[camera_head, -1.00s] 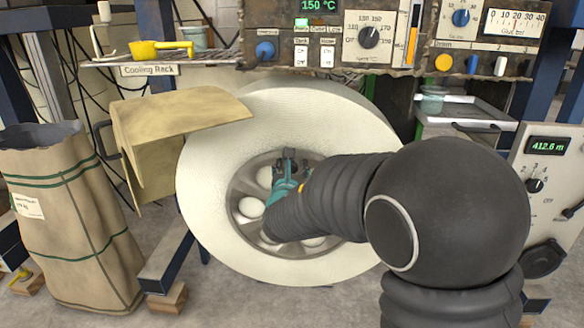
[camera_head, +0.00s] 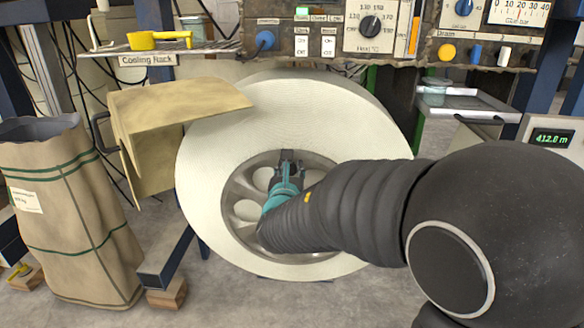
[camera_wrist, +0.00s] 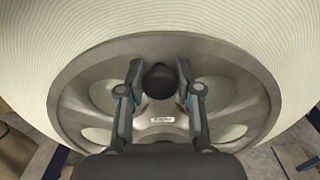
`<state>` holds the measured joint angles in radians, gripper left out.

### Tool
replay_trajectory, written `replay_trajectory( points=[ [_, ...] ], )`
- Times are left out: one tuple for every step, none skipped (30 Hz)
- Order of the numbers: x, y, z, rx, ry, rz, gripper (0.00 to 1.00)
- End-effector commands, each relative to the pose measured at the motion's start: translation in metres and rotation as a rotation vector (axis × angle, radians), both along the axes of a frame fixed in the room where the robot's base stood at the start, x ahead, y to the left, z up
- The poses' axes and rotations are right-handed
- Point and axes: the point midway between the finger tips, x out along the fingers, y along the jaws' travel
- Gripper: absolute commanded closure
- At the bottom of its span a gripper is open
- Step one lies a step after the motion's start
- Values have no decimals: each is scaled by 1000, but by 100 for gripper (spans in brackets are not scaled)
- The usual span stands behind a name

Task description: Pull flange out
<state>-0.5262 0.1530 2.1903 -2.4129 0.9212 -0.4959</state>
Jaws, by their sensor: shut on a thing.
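The flange (camera_wrist: 104,61) is a round grey metal disc with several holes, set in the middle of a large cream tape roll (camera_head: 330,130). A dark round knob (camera_wrist: 158,82) sticks out near its centre. My gripper (camera_wrist: 159,84) is at the flange, with one finger on each side of the knob, shut on it. In the head view the flange (camera_head: 236,190) is partly covered by my arm and my gripper (camera_head: 288,160). In the wrist view a small label shows below the knob. Whether the flange is still seated in the roll is hard to tell.
A tan curved sheet (camera_head: 180,105) overlaps the roll's upper left. A paper sack (camera_head: 65,220) stands at the left. A cooling rack (camera_head: 150,55) and a control panel (camera_head: 340,35) are behind and above. Grey floor is open in front of the roll.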

Motion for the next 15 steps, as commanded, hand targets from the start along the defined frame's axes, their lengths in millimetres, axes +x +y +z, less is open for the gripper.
replay_trajectory(
  points=[
    [-2, 0, -2, -1, 4, 1, 100],
    [-2, 0, -2, -1, 4, 1, 100],
    [-2, 0, -2, -2, 5, 2, 100],
    [-2, 1, -2, -2, 5, 2, 100],
    [-3, 1, -2, -2, 5, 2, 100],
    [-3, 1, -2, -2, 5, 2, 100],
    [-3, 1, -2, -2, 6, 2, 59],
    [-3, 1, -2, -2, 5, 2, 51],
    [-2, 1, -2, -2, 5, 2, 42],
    [-2, 0, -2, -2, 5, 1, 42],
    [-2, 0, -2, -1, 5, 1, 42],
    [-2, -1, -2, -1, 5, 0, 42],
    [-1, -1, -2, -1, 5, -1, 42],
    [-1, -1, -2, -1, 4, -2, 42],
    [-1, -2, -2, -1, 4, -2, 42]
  ],
)
